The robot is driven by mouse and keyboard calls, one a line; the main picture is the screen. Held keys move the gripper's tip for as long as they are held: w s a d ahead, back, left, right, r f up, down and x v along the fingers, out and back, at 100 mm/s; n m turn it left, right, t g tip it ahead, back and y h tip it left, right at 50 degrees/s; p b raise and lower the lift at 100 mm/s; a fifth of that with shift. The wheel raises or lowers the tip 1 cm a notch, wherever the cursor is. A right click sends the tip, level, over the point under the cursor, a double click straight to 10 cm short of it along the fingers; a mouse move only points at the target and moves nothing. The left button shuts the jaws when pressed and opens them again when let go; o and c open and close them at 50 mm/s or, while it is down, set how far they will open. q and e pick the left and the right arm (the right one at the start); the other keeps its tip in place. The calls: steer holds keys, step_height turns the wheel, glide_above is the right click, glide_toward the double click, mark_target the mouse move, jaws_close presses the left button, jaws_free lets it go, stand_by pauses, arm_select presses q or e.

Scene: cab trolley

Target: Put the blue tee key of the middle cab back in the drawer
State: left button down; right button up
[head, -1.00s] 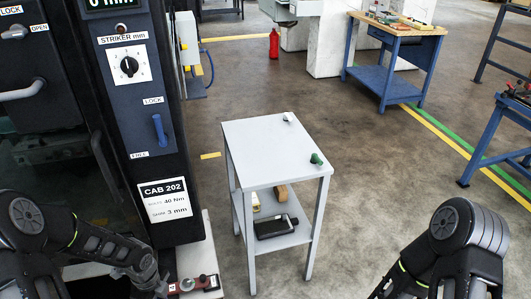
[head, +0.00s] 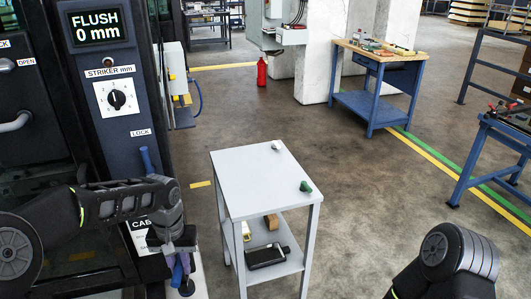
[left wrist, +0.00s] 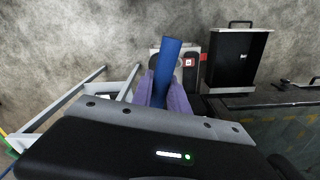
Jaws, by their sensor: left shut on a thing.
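My left gripper (head: 182,272) is in front of the cab's lower panel, below the lock lever, fingers pointing down. In the left wrist view its purple fingers (left wrist: 164,96) are shut on the blue tee key (left wrist: 168,62), whose blue bar sticks out beyond them. An open black drawer (left wrist: 262,72) with a handle lies to the right of the key in that view, apart from it. Its visible inside looks empty but for a small white mark. The drawer cannot be made out in the head view. My right gripper is out of view; only its arm shows at lower right.
A grey trolley (head: 240,185) stands right of the cab, with a white knob (head: 277,145) and a green knob (head: 306,187) on top. A blue lever (head: 147,160) is on the cab panel. Floor right of the trolley is clear.

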arm_select(q)
steer(key=d+r, duration=0.1)
steer(key=w+d+r, duration=0.1)
steer(key=shift+d+m, duration=0.35)
steer(key=shift+m, duration=0.05)
